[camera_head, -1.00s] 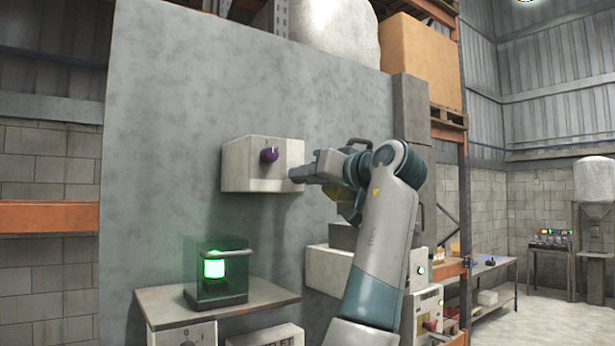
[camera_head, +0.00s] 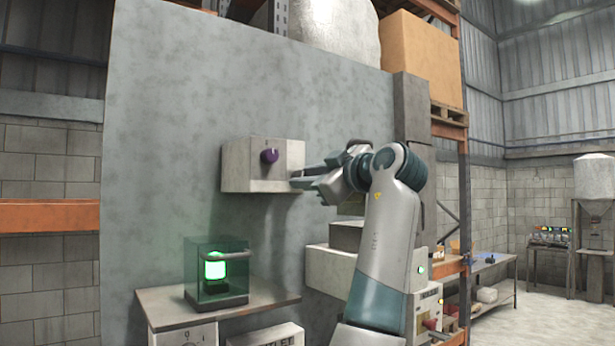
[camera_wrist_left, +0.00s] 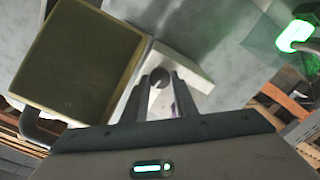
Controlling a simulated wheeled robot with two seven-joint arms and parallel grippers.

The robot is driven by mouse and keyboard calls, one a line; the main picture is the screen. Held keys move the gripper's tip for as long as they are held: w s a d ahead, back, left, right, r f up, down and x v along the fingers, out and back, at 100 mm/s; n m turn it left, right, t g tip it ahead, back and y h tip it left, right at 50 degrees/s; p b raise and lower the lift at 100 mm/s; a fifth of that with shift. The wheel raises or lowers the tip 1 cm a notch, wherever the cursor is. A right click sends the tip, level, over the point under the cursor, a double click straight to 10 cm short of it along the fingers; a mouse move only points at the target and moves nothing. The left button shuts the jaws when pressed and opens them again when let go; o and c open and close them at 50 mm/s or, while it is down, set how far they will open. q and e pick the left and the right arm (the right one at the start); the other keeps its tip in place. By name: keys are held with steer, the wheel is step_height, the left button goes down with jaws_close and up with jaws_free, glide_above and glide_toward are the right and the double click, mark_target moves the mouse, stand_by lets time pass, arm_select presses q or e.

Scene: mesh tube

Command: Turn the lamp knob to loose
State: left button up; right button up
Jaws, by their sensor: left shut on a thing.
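A pale box (camera_head: 236,168) is on the grey wall panel. A purple knob (camera_head: 269,156) is on its front face. My left gripper (camera_head: 297,182) is at the box's right side in the head view, apart from the purple knob. A bit of purple (camera_wrist_left: 176,108) shows by one finger. A green lamp (camera_head: 215,266) glows inside a clear case below the box. My right gripper is not in view.
A shelf (camera_head: 160,310) below carries the lamp case. Pale boxes (camera_head: 330,270) stand below my left arm. An olive, flat-faced block (camera_wrist_left: 75,60) is close to the gripper in the left wrist view. The wall left of the pale box is clear.

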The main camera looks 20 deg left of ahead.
arm_select(q)
steer(key=shift+w+f+n, duration=0.1)
steer(key=shift+f+n, duration=0.2)
steer(key=shift+n, duration=0.5)
steer(key=o, duration=0.8)
steer(key=shift+c, duration=0.2)
steer(key=shift+r, duration=0.1)
steer(key=shift+d, duration=0.1)
